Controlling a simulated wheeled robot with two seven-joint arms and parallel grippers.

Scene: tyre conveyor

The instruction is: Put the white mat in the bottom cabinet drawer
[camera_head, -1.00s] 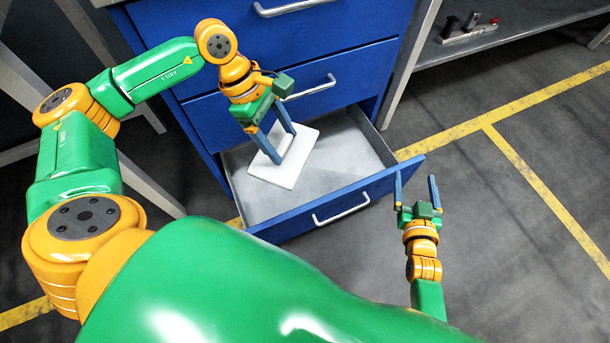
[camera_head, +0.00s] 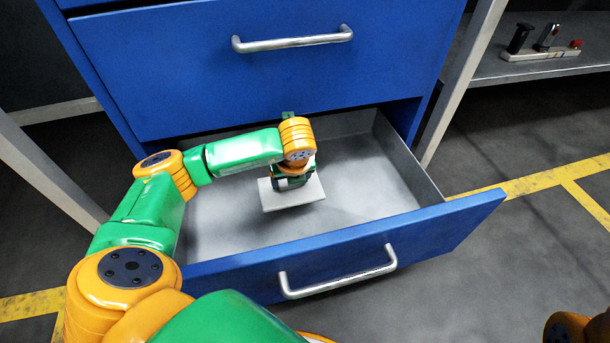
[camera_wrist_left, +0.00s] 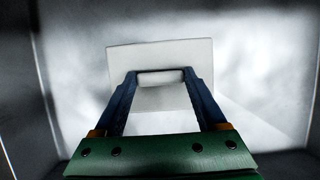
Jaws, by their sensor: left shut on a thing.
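The white mat (camera_head: 308,193) is a flat, pale rectangle inside the open bottom cabinet drawer (camera_head: 395,262). My left gripper (camera_head: 293,185) reaches down into the drawer from the left and is over the mat. In the left wrist view both blue fingers (camera_wrist_left: 160,78) close on a raised middle part of the mat (camera_wrist_left: 185,55), whose flat sheet spreads around them. I cannot tell whether the mat touches the drawer's grey floor. My right gripper is out of view.
The drawer floor (camera_head: 365,185) is bare to the right of the mat. A closed blue drawer (camera_head: 270,75) with a silver handle (camera_head: 292,38) is above. A grey shelf (camera_head: 540,68) with small tools stands at the right.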

